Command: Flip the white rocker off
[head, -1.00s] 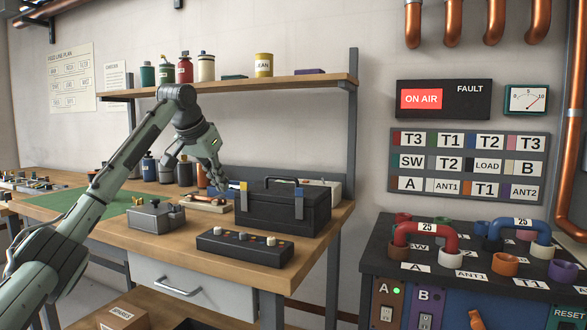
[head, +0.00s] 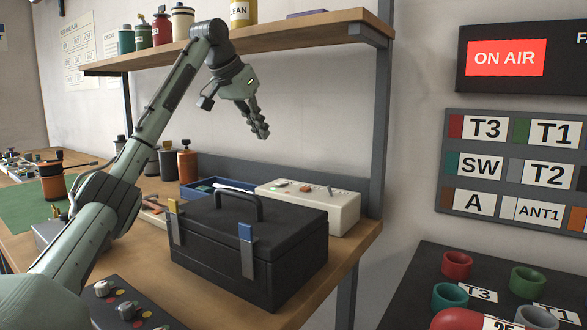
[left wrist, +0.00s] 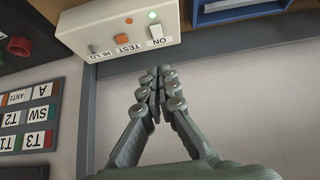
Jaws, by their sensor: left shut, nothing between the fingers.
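A cream control box (head: 345,217) stands at the back of the bench, behind the black toolbox. In the left wrist view the box (left wrist: 105,48) has a white rocker (left wrist: 155,31) beside the label ON, with a lit green lamp near it. An orange button (left wrist: 120,40) by TEST and a small lever (left wrist: 93,49) by HI LO are on the same face. My left gripper (head: 261,132) is shut and empty, in the air above the back of the bench. In the wrist view its fingertips (left wrist: 159,72) meet just short of the box edge, apart from the rocker.
The black toolbox (head: 270,250) with its raised handle stands in front of the cream box. A blue tray (head: 203,190) is left of the box. The shelf (head: 270,38) runs overhead, with its grey post (head: 377,130) at the right. Free air surrounds the gripper.

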